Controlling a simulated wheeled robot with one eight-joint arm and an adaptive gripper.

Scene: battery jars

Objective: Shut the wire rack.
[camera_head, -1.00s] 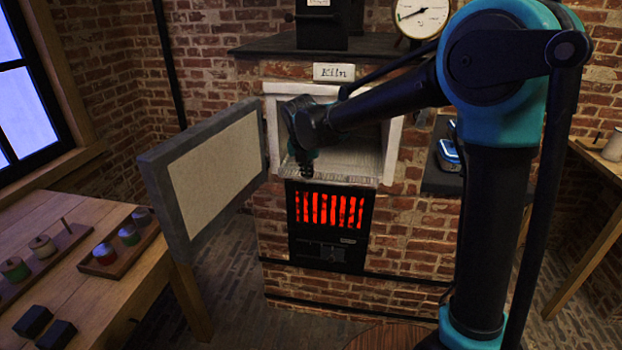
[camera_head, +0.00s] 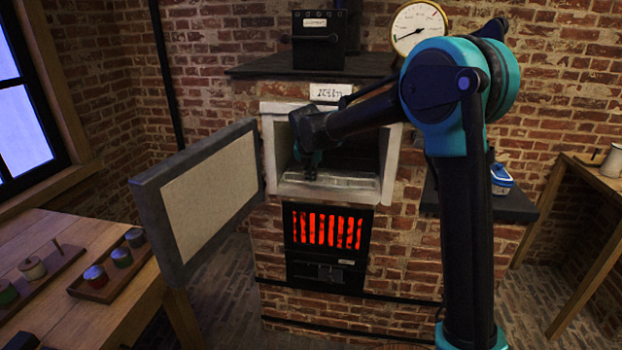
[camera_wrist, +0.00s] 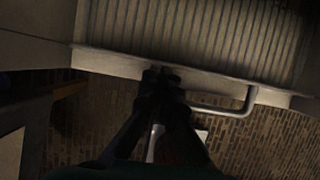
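The wire rack (camera_head: 345,182) lies inside the open kiln chamber, its front near the mouth. In the wrist view its parallel bars (camera_wrist: 200,30) run away from a pale front edge, and a bent metal handle (camera_wrist: 240,106) sticks out from that edge. My gripper (camera_head: 309,176) is at the left part of the chamber mouth, close to the rack's front. In the wrist view the dark fingertips (camera_wrist: 160,74) are close together at the front edge, left of most of the handle. Whether they touch it, or hold anything, is too dark to tell.
The kiln door (camera_head: 212,192) stands wide open to the left. A red-glowing grate (camera_head: 327,230) is below the chamber. A wooden bench (camera_head: 60,235) with trays of small spools is at left.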

